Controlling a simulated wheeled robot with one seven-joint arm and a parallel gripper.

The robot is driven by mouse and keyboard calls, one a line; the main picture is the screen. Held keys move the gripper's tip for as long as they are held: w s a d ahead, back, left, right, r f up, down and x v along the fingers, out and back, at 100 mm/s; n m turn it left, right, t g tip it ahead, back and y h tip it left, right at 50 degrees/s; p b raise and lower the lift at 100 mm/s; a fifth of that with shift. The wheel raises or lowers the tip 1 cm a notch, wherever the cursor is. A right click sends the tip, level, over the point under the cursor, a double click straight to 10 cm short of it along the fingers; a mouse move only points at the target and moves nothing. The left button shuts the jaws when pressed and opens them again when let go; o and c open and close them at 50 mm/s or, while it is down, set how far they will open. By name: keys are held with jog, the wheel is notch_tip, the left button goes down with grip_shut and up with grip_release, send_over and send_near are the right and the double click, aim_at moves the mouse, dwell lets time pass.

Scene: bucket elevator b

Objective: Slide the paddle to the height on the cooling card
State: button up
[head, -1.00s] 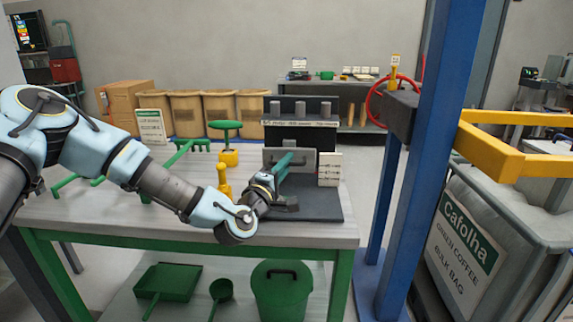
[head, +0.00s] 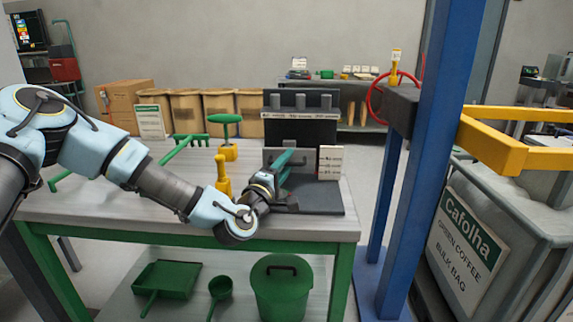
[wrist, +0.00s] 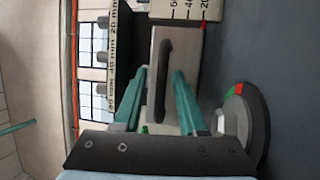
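The paddle is a light grey plate (wrist: 162,70) with a black bar handle (wrist: 165,80). In the head view the plate (head: 272,157) stands against the dark upright board (head: 300,132), partly hidden by my gripper. My gripper (head: 289,160) reaches in from the front. In the wrist view its teal fingers (wrist: 162,72) are apart, with the handle showing between their tips; contact is not clear. A strip marked in mm (wrist: 114,50) runs along the board. I cannot tell which card is the cooling card.
A round dial (wrist: 243,118) with red and green marks lies beside my gripper in the wrist view. A yellow-handled tool (head: 222,175) and a green-topped tool (head: 226,135) stand left of the board. A blue post (head: 415,170) rises at the right.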

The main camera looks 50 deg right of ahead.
jog(key=b+v, duration=0.2)
jog(key=v, duration=0.8)
jog(key=shift+a+f, duration=0.1)
jog(key=shift+a, duration=0.3)
dwell(0.3)
